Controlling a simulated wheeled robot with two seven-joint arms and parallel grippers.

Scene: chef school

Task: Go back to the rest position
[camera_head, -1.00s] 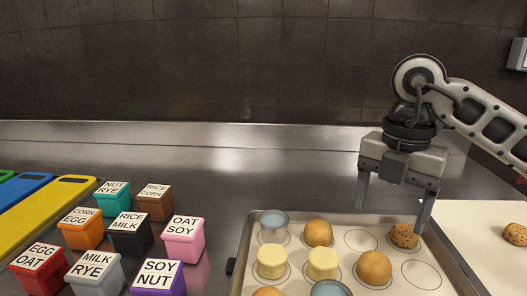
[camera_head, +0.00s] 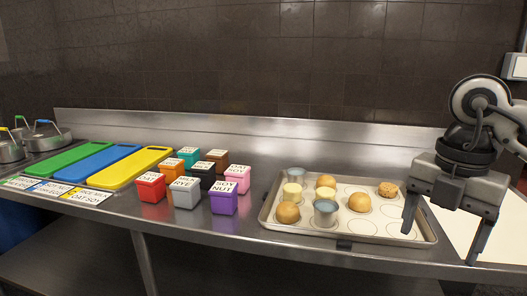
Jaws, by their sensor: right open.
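My right gripper (camera_head: 439,247) is open and empty at the right of the head view. Its fingers point down, spread wide apart. In the picture, its left finger overlaps the right end of the baking tray (camera_head: 385,231) and its right finger hangs in front of the white sheet. A speckled cookie (camera_head: 388,189) sits on the tray, up and left of the gripper and apart from it. My left gripper is not in view.
The tray also holds several round buns (camera_head: 360,202), pale yellow pieces and metal cups (camera_head: 325,213). Labelled bins (camera_head: 223,200) stand left of it. Coloured boards (camera_head: 130,168) and pots (camera_head: 45,138) are farther left. A white sheet (camera_head: 460,226) lies at right.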

